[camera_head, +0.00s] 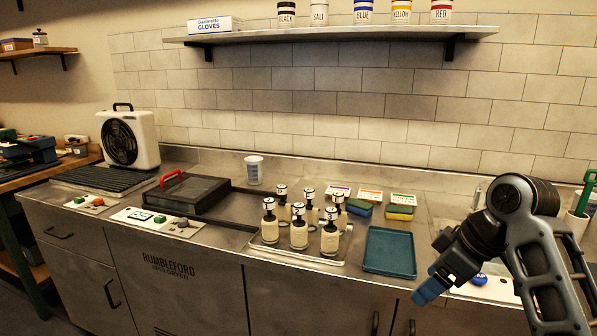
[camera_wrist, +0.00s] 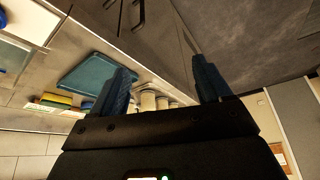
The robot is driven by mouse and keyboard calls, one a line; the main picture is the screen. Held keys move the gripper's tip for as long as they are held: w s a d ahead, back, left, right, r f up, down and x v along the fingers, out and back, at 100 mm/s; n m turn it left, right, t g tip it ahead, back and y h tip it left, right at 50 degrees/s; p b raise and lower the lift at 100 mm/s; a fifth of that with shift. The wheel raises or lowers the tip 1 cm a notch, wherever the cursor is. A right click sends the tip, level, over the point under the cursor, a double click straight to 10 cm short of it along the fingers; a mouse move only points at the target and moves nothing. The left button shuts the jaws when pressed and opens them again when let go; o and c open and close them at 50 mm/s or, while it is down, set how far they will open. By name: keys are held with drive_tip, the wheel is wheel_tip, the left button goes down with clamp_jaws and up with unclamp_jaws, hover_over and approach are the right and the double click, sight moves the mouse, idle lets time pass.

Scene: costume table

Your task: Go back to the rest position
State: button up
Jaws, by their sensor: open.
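My gripper (camera_head: 433,289) hangs at the right of the head view, above the front edge of the steel counter. In the wrist view my gripper (camera_wrist: 163,82) has its two blue fingers spread apart with nothing between them. The gripper is apart from the bottles and the tray. A teal tray (camera_head: 389,252) lies empty on the counter to the left of the gripper; it also shows in the wrist view (camera_wrist: 97,72).
Several pump bottles (camera_head: 299,236) stand on a metal tray left of the teal tray. Sponges (camera_head: 400,212) and small labelled cards (camera_head: 404,199) lie behind. A dark-lidded box (camera_head: 187,194), a white cup (camera_head: 254,170) and a fan (camera_head: 128,139) stand farther left. A shelf (camera_head: 330,34) overhangs the back.

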drive_tip(key=s+a+f+m+t, duration=0.3)
drive_tip(key=s+a+f+m, duration=0.15)
drive_tip(key=s+f, duration=0.45)
drive_tip(key=s+a+f+m+t, duration=0.3)
drive_tip(key=s+a+f, duration=0.2)
drive_tip(key=s+f, duration=0.4)
drive_tip(key=s+d+r+t+h, duration=0.1)
drive_tip(key=s+r, duration=0.3)
drive_tip(key=s, duration=0.5)
drive_tip(key=s+d+r+m+t+h, duration=0.1)
drive_tip(key=s+r, duration=0.4)
drive_tip(key=s, duration=0.5)
drive_tip(key=s+d+r+m+t+h, duration=0.1)
drive_tip(key=s+d+r+t, duration=0.2)
drive_tip(key=s, duration=0.6)
wheel_tip(320, 180, up, 2)
drive_tip(key=shift+s+d+h, duration=0.15)
drive_tip(key=shift+d+h, duration=0.25)
drive_tip(key=shift+d, duration=0.55)
